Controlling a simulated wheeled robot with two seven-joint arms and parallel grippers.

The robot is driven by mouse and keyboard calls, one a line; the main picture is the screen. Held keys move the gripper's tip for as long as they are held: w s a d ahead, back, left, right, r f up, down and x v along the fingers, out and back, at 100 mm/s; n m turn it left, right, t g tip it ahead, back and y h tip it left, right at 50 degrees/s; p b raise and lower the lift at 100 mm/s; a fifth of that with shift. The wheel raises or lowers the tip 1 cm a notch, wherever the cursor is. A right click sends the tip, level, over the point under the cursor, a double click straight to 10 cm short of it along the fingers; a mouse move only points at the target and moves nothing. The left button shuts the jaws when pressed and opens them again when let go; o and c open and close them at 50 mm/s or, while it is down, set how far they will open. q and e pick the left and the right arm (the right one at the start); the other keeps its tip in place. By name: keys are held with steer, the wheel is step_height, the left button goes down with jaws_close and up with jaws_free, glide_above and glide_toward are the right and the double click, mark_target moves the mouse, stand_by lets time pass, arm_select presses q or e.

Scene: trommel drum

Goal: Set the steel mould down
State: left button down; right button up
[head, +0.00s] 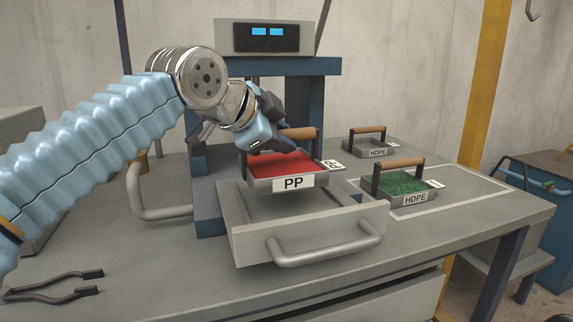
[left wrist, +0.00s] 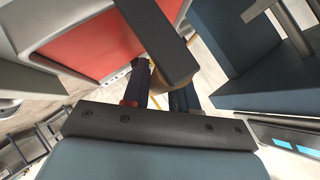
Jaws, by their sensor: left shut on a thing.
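The steel mould (head: 260,183) carries a PP label and holds red material. It appears level, at the open drawer (head: 310,236) of the press; I cannot tell whether its underside touches the drawer floor. My left gripper (head: 284,138) is shut on the mould's wooden handle from the left and partly hides the handle and its left post. In the left wrist view the red fill of the mould (left wrist: 98,38) shows at upper left, and the fingers of the left gripper (left wrist: 160,92) close around the wooden handle. My right gripper is not in view.
Two HDPE moulds stand to the right, one with green material (head: 405,184) and one farther back (head: 372,147). The press (head: 208,185) with its display (head: 267,37) rises behind the drawer. Tongs (head: 55,289) lie on the bench (head: 170,280) at front left.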

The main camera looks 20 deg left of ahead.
mark_target(299, 167)
arm_select(q)
steer(key=shift+w+d+f, duration=0.3)
steer(key=shift+d+f, duration=0.05)
steer(key=shift+f, duration=0.15)
steer(key=shift+w+d+f+b, duration=0.15)
steer(key=shift+f+b, duration=0.4)
steer(key=shift+f, duration=1.1)
steer(key=shift+f, duration=0.1)
steer(key=c, duration=0.9)
jaws_free()
steer(key=shift+s+r, duration=0.2)
steer(key=v, duration=1.1)
steer(key=shift+s+r+p, duration=0.15)
steer(key=shift+s+p, duration=0.1)
steer(key=shift+p, duration=0.05)
